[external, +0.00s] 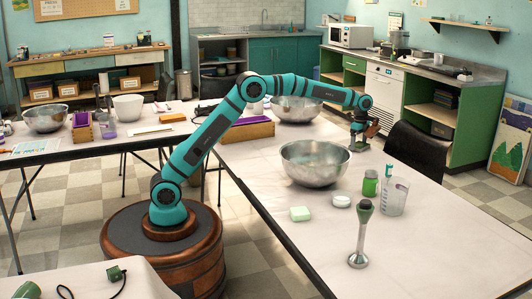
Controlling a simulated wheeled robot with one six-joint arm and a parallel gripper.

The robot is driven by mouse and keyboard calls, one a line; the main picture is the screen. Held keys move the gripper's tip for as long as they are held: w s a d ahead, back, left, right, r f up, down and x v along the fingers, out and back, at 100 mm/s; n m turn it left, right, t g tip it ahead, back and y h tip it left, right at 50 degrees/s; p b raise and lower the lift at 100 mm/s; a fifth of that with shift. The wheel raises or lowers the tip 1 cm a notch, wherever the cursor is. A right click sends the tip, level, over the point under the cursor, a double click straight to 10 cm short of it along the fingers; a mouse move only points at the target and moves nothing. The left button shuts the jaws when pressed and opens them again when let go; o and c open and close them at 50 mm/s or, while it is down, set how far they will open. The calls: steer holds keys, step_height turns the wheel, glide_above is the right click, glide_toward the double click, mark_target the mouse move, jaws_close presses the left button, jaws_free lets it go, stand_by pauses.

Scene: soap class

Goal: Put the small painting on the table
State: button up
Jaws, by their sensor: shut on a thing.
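My gripper (359,129) points down at the end of the teal arm, over the far right part of the white-covered table (270,165), behind the large steel bowl (316,163). It is shut on a small brownish thing (374,130), seen at its right side. The thing is too small to tell whether it is the small painting. A framed picture of green hills (512,148) stands low at the right edge, away from my gripper.
A dark chair (418,150) is beside the table.

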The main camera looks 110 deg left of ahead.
mark_target(359, 145)
steer(key=shift+f, duration=0.1)
steer(key=o, duration=0.7)
step_height(359, 145, up, 12)
steer(key=shift+d+r, duration=0.1)
steer(key=shift+r, duration=0.1)
